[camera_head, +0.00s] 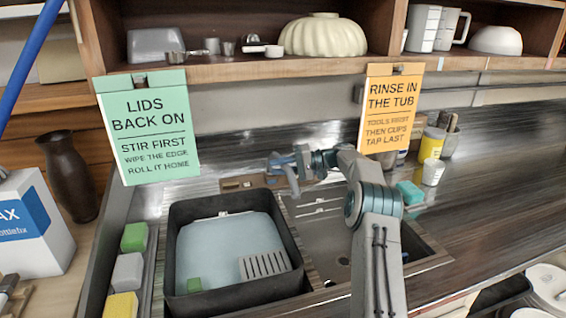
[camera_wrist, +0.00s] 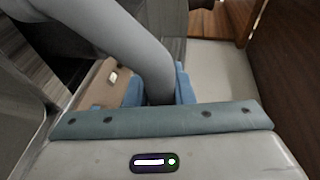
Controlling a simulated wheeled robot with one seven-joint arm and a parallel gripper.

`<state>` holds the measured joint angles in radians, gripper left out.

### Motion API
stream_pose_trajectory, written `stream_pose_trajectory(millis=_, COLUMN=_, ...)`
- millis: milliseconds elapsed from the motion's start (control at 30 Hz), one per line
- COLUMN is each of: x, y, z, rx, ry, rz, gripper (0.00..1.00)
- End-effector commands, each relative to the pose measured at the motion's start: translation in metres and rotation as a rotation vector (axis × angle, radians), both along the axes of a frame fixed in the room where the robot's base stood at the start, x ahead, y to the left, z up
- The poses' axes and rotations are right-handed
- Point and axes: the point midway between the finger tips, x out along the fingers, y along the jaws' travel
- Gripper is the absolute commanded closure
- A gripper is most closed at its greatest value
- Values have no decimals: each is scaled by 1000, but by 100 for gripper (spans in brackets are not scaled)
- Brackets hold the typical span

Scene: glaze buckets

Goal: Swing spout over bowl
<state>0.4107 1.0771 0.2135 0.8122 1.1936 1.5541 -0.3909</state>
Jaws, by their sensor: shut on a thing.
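The grey curved spout (camera_wrist: 125,35) runs from the upper left of the wrist view down between the blue fingers of my gripper (camera_wrist: 160,92). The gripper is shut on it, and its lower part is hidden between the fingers. In the head view my gripper (camera_head: 296,164) is behind the sink, and the spout (camera_head: 288,180) shows small at its left side. The spout's end appears near the boundary between the black tub and the open sink bowl (camera_head: 340,235). My arm covers part of that bowl's right side.
The black tub (camera_head: 180,215) at left holds bluish water, a green block (camera_head: 194,285) and a slotted grey piece (camera_head: 265,264). Sponges (camera_head: 127,272) line its left. A green sign (camera_head: 147,125) and an orange sign (camera_head: 391,108) hang behind. A teal sponge (camera_head: 410,192) lies right of my arm.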

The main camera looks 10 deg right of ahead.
Motion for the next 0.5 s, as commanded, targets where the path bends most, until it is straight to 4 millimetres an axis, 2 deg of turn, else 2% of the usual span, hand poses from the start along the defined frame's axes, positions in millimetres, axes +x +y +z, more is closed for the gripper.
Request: stream_pose_trajectory(millis=500, x=1, y=-1, z=-1, rx=-1, ry=1, rz=90, gripper=100)
